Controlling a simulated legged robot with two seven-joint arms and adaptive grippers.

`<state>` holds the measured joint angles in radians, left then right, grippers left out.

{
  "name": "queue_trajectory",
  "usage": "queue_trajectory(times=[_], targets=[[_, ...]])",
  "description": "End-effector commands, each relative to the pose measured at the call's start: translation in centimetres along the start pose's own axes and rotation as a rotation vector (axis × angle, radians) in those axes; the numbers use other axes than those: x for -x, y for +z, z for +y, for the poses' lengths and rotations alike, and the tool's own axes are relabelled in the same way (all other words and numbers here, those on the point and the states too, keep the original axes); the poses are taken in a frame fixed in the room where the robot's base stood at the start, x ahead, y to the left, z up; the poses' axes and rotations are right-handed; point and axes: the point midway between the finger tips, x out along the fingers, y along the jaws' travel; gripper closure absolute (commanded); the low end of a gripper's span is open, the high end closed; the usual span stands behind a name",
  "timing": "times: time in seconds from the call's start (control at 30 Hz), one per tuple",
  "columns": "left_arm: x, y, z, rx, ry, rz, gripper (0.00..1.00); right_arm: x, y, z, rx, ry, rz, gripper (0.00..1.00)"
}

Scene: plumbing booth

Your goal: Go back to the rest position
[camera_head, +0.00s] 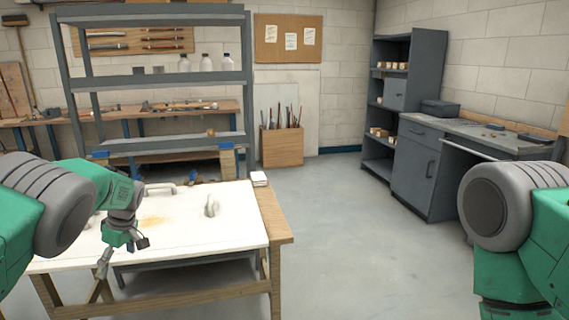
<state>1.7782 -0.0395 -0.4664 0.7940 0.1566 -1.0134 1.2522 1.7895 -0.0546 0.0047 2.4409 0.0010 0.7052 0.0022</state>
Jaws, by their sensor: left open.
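My left arm comes in from the left, green and grey. Its gripper (121,244) hangs at the front left of the white-topped table, open, with nothing seen between its fingers. On the table top (190,235) a grey fitting (211,206) stands near the middle. A grey handle-like piece (160,188) lies near the back edge, partly behind my left arm. My right arm shows at the right edge as a grey joint and green links; its gripper is out of view.
A grey shelf rack (155,82) stands behind the table, with a wooden workbench (40,118) beyond it. A wooden box of rods (282,146) is at the back wall. A grey cabinet and desk (425,172) stand at the right. The floor (345,235) between is clear.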

Motion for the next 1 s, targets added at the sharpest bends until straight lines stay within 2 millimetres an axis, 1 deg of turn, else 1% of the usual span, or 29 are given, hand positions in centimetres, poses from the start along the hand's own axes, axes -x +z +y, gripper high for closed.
queue_trajectory(times=[0.03,0.07,0.1,0.17,0.2,0.27,0.3,0.37,0.4,0.47,0.5,0.57,0.6,0.63,0.7,0.8,0.9,1.0], targets=[[-2.8,0.9,-1.1,-0.044,-0.007,-0.011,0.16,-0.6,0.0,0.0,0.0,0.0,0.0,0.7],[-4.3,1.5,-1.8,-0.077,-0.004,-0.016,0.16,-0.9,0.1,0.0,0.0,0.0,0.0,0.7],[-6.5,2.4,-2.8,-0.126,-0.001,-0.023,0.16,-1.2,0.1,0.0,0.0,0.0,0.0,0.7],[-9.8,4.1,-4.9,-0.212,0.006,-0.034,0.16,-1.8,0.1,0.0,0.0,0.0,0.0,0.7],[-12.0,5.5,-6.4,-0.276,0.014,-0.042,0.16,-2.2,0.1,0.0,0.0,0.0,0.0,0.7],[-15.0,7.7,-9.0,-0.373,0.027,-0.053,0.16,-2.8,0.2,0.0,0.0,0.0,0.0,0.7],[-16.7,9.2,-10.8,-0.44,0.036,-0.06,0.16,-3.2,0.2,0.0,0.0,0.0,0.0,0.7],[-18.9,11.7,-13.7,-0.544,0.053,-0.071,0.16,-3.7,0.2,0.0,0.0,0.0,0.0,0.7],[-20.1,13.3,-15.8,-0.613,0.064,-0.079,0.16,-4.1,0.2,0.0,0.0,0.0,0.0,0.7],[-21.6,15.9,-19.0,-0.718,0.085,-0.092,0.16,-4.7,0.3,0.0,0.0,0.0,0.0,0.7],[-22.3,17.6,-21.3,-0.789,0.1,-0.1,0.16,-5.0,0.3,0.0,0.0,0.0,0.0,0.7],[-22.9,20.2,-24.7,-0.895,0.126,-0.113,0.16,-5.6,0.3,0.0,0.0,0.0,0.0,0.7],[-23.0,21.9,-26.9,-0.966,0.146,-0.121,0.16,-6.0,0.3,-0.1,0.0,0.0,0.0,0.7],[-22.9,23.1,-28.6,-1.019,0.161,-0.127,0.16,-6.2,0.3,-0.1,0.0,0.0,0.0,0.7],[-22.4,25.5,-32.2,-1.133,0.2,-0.139,0.16,-6.8,0.4,-0.1,0.0,0.0,0.0,0.7],[-21.0,28.1,-36.4,-1.266,0.252,-0.151,0.16,-7.4,0.4,-0.1,0.0,0.0,0.0,0.7],[-19.6,29.7,-39.2,-1.36,0.294,-0.157,0.16,-7.8,0.4,-0.1,0.0,0.0,0.0,0.7],[-18.6,30.5,-40.7,-1.413,0.321,-0.159,0.16,-8.0,0.4,-0.1,0.0,0.0,0.0,0.7]])
